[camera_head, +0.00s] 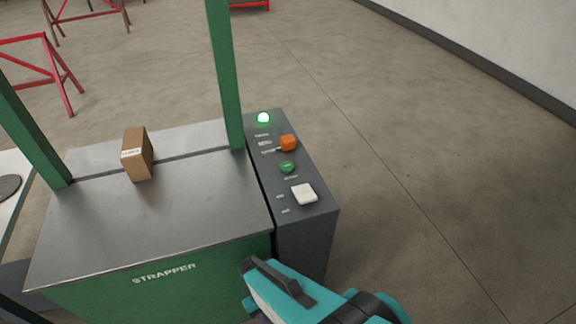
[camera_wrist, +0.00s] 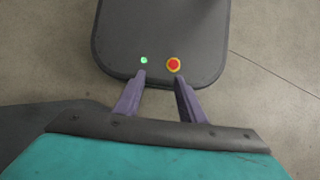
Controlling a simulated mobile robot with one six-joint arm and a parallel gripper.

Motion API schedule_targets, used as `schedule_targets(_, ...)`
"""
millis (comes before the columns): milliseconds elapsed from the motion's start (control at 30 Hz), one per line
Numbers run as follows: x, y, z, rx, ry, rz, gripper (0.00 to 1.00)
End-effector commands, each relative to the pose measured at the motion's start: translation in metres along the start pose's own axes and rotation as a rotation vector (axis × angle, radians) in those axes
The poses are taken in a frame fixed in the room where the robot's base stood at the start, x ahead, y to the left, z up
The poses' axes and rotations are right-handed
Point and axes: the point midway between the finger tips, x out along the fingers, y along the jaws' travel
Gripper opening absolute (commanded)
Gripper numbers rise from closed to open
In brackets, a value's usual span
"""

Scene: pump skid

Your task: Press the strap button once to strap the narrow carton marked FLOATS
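A narrow brown carton (camera_head: 137,155) stands upright on the grey top of the strapper (camera_head: 200,205), across the dark slot line between the two green posts. Its white label is too small to read, and I see no strap around it. The control panel (camera_head: 310,230) on the right carries a lit green lamp (camera_head: 263,118), an orange control (camera_head: 288,143), a green button (camera_head: 287,167) and a white square button (camera_head: 304,194). Their lettering is unreadable. My gripper (camera_wrist: 161,77) is open and empty, its two purple fingers apart. In the head view its teal body is in front of the panel's near end, fingers hidden.
Green posts (camera_head: 226,75) rise on both sides of the strapper top. Red trestles (camera_head: 40,70) stand at the back left. The concrete floor right of the panel is clear up to the wall (camera_head: 510,45).

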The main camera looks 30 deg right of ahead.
Motion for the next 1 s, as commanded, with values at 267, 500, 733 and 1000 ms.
schedule_targets(267, 0.0, 0.0, 0.0, 0.0, 0.0, 0.0, 0.0)
schedule_targets(500, 0.0, 0.0, 0.0, 0.0, 0.0, 0.0, 0.0)
schedule_targets(733, 0.0, 0.0, 0.0, 0.0, 0.0, 0.0, 0.0)
schedule_targets(1000, 0.0, 0.0, 0.0, 0.0, 0.0, 0.0, 0.0)
